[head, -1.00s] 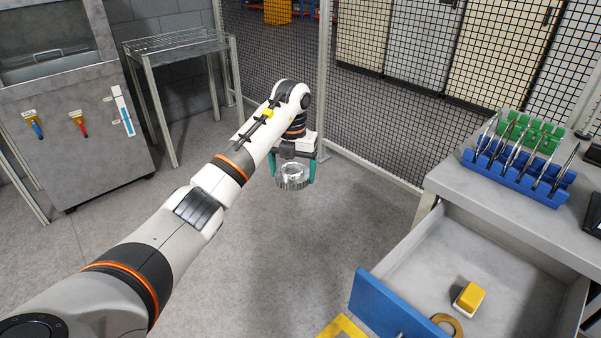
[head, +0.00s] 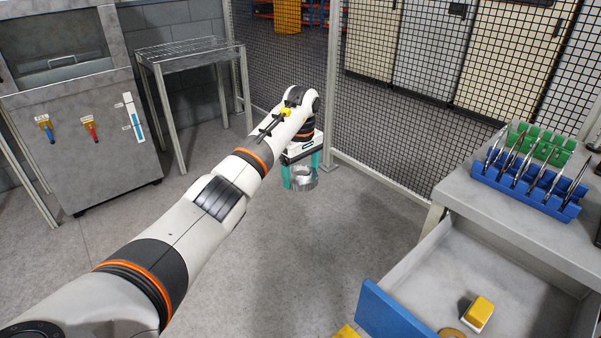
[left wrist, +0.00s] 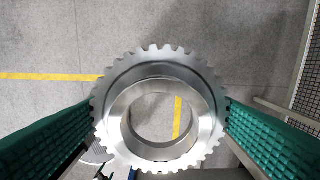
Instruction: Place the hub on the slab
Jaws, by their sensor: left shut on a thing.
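The hub is a shiny metal ring with a toothed rim (left wrist: 208,75). In the left wrist view it sits between the two green fingers of my left gripper, which is shut on it. In the head view the hub (head: 304,182) hangs under my left gripper (head: 302,172), held in the air above the grey floor. The floor and part of a yellow line show through its centre hole in the left wrist view. I cannot make out a slab in these frames. My right gripper is not in view.
An open drawer with a blue front (head: 396,318) juts out at lower right, holding a yellow-topped block (head: 478,311). Above it a bench carries a blue rack (head: 527,190) of metal tools. A wire-topped stand (head: 190,55) and mesh fence (head: 400,110) stand behind. Open floor lies between.

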